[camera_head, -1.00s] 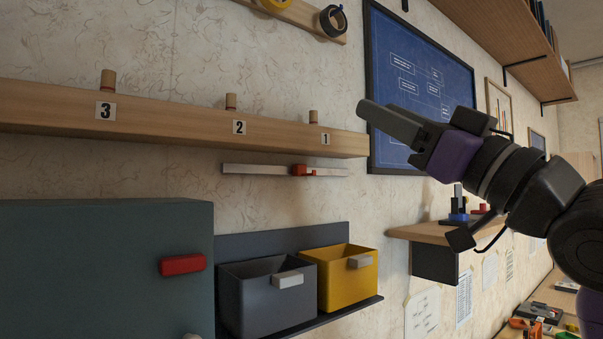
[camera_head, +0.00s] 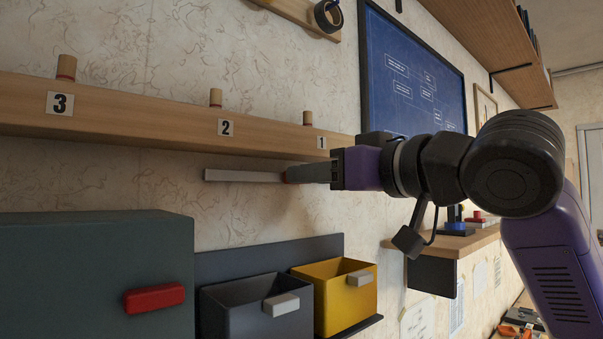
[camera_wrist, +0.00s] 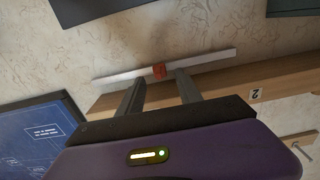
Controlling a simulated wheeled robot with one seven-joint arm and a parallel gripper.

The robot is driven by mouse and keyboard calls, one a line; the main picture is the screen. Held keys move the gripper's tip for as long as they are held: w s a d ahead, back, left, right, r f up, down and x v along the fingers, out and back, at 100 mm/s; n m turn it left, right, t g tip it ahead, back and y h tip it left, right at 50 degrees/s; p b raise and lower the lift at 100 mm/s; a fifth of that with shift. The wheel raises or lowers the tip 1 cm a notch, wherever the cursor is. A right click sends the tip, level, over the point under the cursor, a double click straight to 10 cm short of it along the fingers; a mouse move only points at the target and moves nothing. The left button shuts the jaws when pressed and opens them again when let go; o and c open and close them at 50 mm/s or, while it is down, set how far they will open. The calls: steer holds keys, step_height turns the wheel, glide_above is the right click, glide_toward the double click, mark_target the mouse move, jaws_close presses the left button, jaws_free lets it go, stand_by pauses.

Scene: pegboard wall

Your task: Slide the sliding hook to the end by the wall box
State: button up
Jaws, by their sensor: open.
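The sliding hook is a small red piece (camera_wrist: 158,71) on a pale, thin rail (camera_wrist: 207,62), near the rail's middle in the wrist view. In the head view only a sliver of red shows at my fingertips, and the rail (camera_head: 240,176) runs left from it. The rail's right part is hidden behind my gripper (camera_head: 290,174). In the wrist view my gripper (camera_wrist: 160,84) is open, its two fingers on either side of the hook's line. I cannot tell whether they touch it. The grey-green wall box (camera_head: 70,260) with a red handle is at the lower left.
A wooden beam (camera_head: 270,138) with numbered pegs runs just above the rail. A grey bin (camera_head: 225,305) and a yellow bin (camera_head: 325,300) sit below on a dark backed shelf. A blue framed chart (camera_head: 400,75) hangs behind my arm. Bare wall lies between rail and bins.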

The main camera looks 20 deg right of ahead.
steer(key=shift+x, duration=1.7)
jaws_close()
